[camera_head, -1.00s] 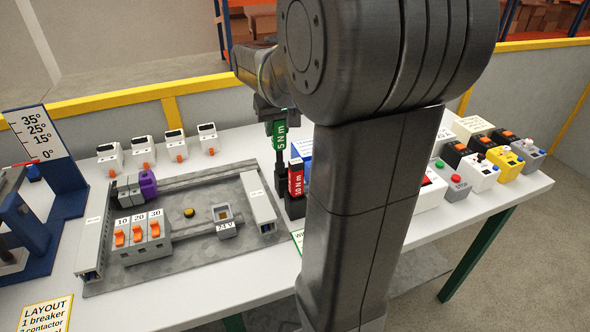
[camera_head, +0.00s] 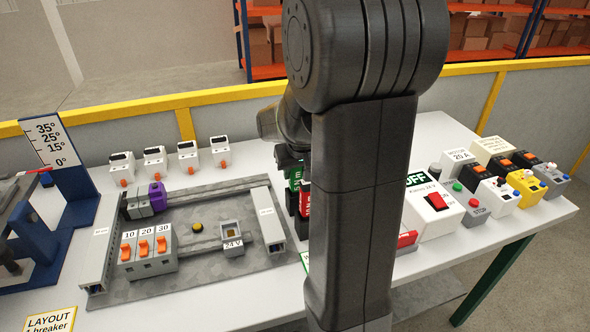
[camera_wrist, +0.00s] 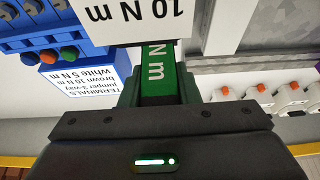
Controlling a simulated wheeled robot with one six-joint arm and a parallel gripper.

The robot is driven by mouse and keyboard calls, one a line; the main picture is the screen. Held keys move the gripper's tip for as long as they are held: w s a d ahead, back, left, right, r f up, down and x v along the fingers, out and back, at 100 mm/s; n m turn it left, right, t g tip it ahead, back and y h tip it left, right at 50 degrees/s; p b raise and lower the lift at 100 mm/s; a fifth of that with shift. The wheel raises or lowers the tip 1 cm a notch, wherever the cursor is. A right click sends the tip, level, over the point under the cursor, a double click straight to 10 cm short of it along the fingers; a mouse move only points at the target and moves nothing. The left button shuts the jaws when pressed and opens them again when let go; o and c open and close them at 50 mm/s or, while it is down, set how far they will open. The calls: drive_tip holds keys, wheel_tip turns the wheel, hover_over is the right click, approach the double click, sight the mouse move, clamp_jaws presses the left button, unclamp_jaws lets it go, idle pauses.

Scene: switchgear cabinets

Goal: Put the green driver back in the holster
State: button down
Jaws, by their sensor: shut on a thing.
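The green driver (camera_head: 295,175) is upright in my gripper (camera_head: 288,154), which is partly hidden behind my arm. In the wrist view, its green handle (camera_wrist: 158,86), lettered "N m", sits between the fingers of my gripper (camera_wrist: 158,92), which is shut on it. The dark holster (camera_head: 292,204) is below and around the green driver's lower part; whether the driver is fully seated is hidden. The red driver (camera_head: 304,198) stands just right of it, half covered by my arm.
A white "10 N m" label (camera_wrist: 152,18) and a blue terminals box (camera_wrist: 75,58) are close by in the wrist view. A panel with breakers (camera_head: 148,250) lies left. A white box with a red switch (camera_head: 432,205) and several button boxes stand right.

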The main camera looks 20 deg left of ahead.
drive_tip(key=shift+r, duration=0.1)
drive_tip(key=c, duration=1.1)
unclamp_jaws()
drive_tip(key=shift+r, duration=0.2)
drive_tip(key=v, duration=1.1)
drive_tip(key=shift+s+d+r+b, duration=0.15)
drive_tip(key=shift+s+r+b, duration=0.05)
drive_tip(key=shift+r+b, duration=0.1)
drive_tip(key=shift+f, duration=0.15)
